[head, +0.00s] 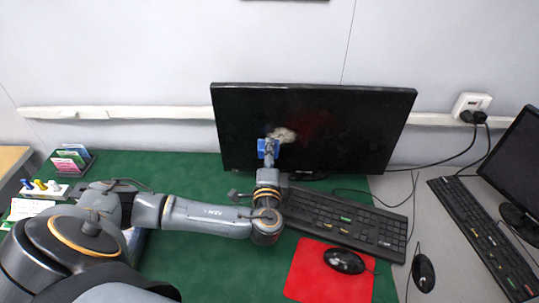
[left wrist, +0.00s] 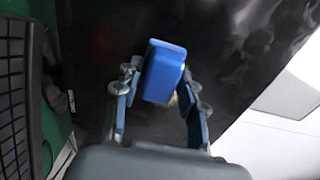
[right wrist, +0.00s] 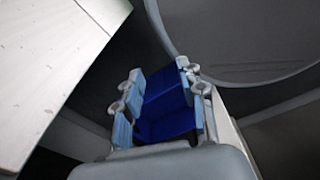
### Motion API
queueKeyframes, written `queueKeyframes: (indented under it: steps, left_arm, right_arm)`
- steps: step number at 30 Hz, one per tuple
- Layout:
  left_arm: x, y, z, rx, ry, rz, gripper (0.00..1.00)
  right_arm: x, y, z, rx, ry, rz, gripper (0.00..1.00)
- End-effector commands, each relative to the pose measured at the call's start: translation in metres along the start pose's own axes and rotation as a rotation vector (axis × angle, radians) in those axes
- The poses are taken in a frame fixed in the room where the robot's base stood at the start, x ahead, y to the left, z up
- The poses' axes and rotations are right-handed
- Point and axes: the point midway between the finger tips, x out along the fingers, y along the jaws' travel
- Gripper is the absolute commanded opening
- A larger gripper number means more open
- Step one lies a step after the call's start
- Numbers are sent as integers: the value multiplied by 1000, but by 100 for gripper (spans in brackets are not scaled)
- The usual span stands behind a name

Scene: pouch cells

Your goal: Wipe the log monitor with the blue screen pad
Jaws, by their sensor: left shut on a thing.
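The log monitor (head: 340,130) stands at the back of the green mat, its dark screen facing me. My left gripper (head: 268,162) is shut on the blue screen pad (head: 267,148), in front of the screen just below and left of the smudge. In the left wrist view the pad (left wrist: 163,70) sits between the fingers, with the dark screen (left wrist: 220,40) behind it. I cannot tell whether pad and screen touch. My right gripper (right wrist: 165,105) has its fingers apart, away from the desk work; a dark blue shape shows between and beyond them.
A black keyboard (head: 345,220) lies below the monitor. A mouse (head: 344,260) rests on a red mouse pad (head: 318,280). A second monitor (head: 515,160), keyboard (head: 480,230) and mouse (head: 423,272) are at the right. A card holder (head: 70,162) stands at the left.

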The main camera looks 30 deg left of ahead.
Motion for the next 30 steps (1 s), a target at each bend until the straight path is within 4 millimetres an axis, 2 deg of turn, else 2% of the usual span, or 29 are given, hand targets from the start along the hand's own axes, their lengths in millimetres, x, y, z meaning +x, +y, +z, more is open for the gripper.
queueKeyframes:
  steps: [17,30]
  left_arm:
    - [10,0,0,0,-1,0,15]
    - [8,1,-34,-1,0,1,15]
  right_arm:
    - [3,0,0,0,1,0,40]
    - [10,0,0,-1,2,0,40]
